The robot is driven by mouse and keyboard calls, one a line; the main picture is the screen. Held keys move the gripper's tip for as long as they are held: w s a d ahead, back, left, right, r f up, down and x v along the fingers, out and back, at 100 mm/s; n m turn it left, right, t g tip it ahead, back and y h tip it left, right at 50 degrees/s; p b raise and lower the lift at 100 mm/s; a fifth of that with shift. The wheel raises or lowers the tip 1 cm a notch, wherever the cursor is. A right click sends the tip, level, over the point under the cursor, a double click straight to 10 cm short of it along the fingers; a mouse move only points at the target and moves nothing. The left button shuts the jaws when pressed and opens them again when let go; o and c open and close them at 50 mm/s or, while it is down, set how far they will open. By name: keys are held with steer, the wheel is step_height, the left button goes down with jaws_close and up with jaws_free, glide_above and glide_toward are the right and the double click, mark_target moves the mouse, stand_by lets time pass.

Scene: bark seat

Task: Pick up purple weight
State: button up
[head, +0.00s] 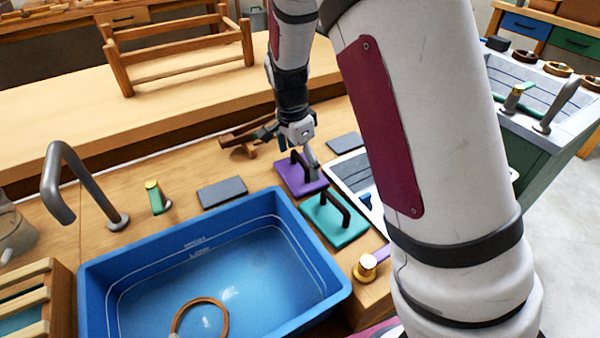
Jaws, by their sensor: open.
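The purple weight (291,182) is a flat purple plate with a dark upright handle, lying on the wooden counter behind the right part of the blue basin. My gripper (312,168) is above it, with a grey finger close to the handle. I cannot tell whether the finger touches the handle. The gripper is open, and nothing is seen held. Part of the purple weight and its handle is hidden behind the gripper. A teal weight (322,230) with a dark handle lies just in front of the purple one.
The blue basin (95,270) holds water and a wooden ring (200,303). A grey tap (75,185), a grey slab (222,192) and a brass knob (365,266) stand around it. A wooden object (240,142) lies left of my gripper. A white-rimmed tray (345,180) is to the right.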

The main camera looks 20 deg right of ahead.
mark_target(300, 157)
steer(key=c, duration=1.8)
step_height(300, 157, up, 10)
steer(key=shift+r+p, duration=0.1)
steer(key=shift+p, duration=1)
